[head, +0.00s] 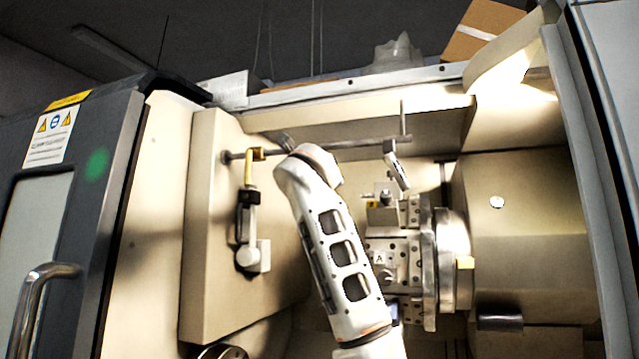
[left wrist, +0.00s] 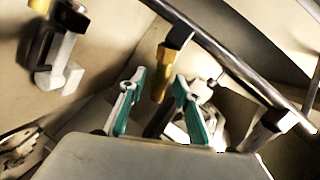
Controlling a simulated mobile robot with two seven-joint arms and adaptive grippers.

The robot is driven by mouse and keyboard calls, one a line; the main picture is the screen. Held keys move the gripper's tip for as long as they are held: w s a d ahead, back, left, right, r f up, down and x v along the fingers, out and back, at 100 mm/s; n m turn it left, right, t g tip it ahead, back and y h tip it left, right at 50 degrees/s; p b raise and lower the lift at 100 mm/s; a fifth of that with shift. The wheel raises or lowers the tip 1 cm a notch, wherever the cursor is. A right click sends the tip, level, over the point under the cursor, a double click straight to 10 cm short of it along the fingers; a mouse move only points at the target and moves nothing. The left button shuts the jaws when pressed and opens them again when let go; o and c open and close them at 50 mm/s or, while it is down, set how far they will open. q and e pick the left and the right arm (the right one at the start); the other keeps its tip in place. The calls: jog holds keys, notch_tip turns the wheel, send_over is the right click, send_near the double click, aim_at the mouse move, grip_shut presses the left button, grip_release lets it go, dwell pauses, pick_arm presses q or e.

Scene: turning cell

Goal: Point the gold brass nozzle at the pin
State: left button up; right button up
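In the left wrist view a gold nozzle (left wrist: 163,74) hangs from a dark clamp on a slanting metal rail (left wrist: 215,50). The green-and-white fingers of my left gripper (left wrist: 159,82) stand apart on either side of it in the picture. No contact shows, and I cannot tell its depth between them. In the head view my left wrist hides the fingers. A second, grey nozzle (left wrist: 268,130) hangs farther along the rail; a silvery one (head: 396,168) shows near the rail's right end in the head view. I cannot surely pick out the pin. My right gripper is out of view.
In the head view a bracket arm with a black clamp (head: 246,197) and yellow upper part stands on the left panel, near the rail (head: 350,143). The chuck with its jaw plates (head: 430,262) is to the right of my arm. A door handle (head: 35,300) is at left.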

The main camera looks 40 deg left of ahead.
pick_arm(q)
jog(key=v, duration=1)
jog(key=shift+s+d, duration=0.15)
